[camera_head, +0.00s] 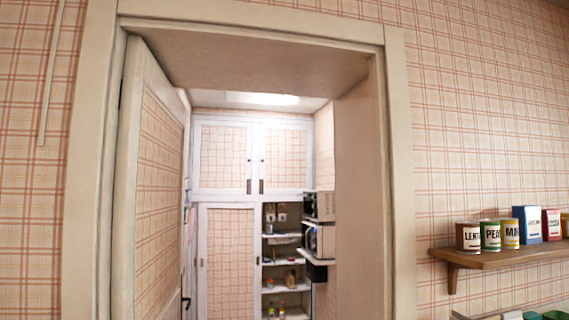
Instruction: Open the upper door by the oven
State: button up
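Through an open doorway I see a tall white-framed cupboard with plaid panels. Its upper part has a left upper door (222,157) and a right upper door (285,157), both looking shut. Small dark handles or fittings (262,186) show near the line where these doors meet. An oven-like appliance (322,242) stands to the right, below the right upper door, with another boxy appliance (321,206) above it. Both are partly hidden by the right door jamb. My gripper is not in view.
The doorway has a beige frame (400,180) and its plaid door (158,190) stands open inward at the left. Below the upper doors are a plaid lower door (230,250) and open shelves (287,289) with small items. A wooden wall shelf (490,259) with cans is at right.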

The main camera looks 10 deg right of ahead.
aim_at(286, 161)
jog(key=i+z, duration=0.1)
jog(key=i, duration=4.2)
